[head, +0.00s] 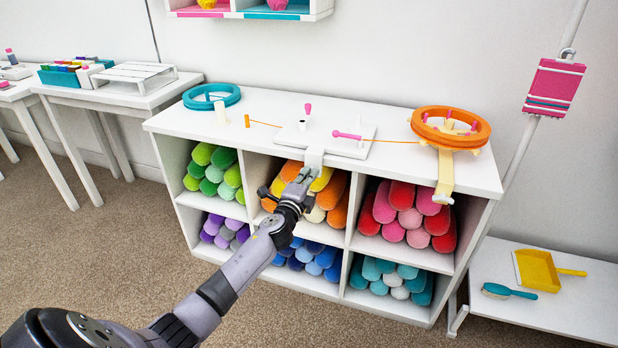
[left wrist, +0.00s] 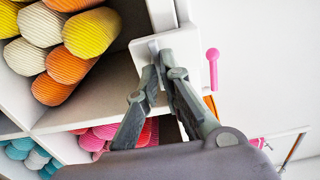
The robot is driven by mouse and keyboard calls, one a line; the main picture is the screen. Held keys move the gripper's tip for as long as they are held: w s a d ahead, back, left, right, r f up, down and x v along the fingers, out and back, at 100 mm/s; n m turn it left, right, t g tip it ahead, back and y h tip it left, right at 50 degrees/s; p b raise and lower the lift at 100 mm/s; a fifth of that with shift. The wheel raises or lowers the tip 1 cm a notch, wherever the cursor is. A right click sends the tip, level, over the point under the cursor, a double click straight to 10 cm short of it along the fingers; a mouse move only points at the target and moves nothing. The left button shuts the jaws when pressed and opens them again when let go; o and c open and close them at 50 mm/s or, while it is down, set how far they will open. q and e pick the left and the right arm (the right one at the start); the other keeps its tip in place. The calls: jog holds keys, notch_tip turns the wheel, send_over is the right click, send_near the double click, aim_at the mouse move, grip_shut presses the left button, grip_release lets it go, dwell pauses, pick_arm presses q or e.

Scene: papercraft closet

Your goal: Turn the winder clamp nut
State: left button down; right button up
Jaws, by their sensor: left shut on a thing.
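The white winder (head: 345,140) sits on the white shelf unit's top, with a pink handle (head: 346,135) and a pink-topped peg (head: 308,109). Its white clamp (head: 314,157) hangs over the front edge. My left gripper (head: 304,178) reaches up to the clamp's lower end from the front. In the left wrist view, its two fingers (left wrist: 161,64) are shut on a small white piece of the clamp, the clamp nut (left wrist: 153,48). The fingers hide much of the nut, so its turn angle cannot be told. My right gripper is not in view.
A blue ring (head: 212,97) and an orange ring (head: 450,128) stand on the shelf top, with orange thread leading toward the winder. Colourful rolls fill the cubbies (head: 408,215) behind and beside my arm. A low side table (head: 560,312) holds a yellow dustpan (head: 538,271) and brush.

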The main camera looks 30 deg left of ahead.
pick_arm(q)
jog(key=shift+f, duration=0.1)
jog(key=c, duration=1.8)
grip_release()
jog(key=shift+o, duration=0.2)
jog(key=v, duration=1.2)
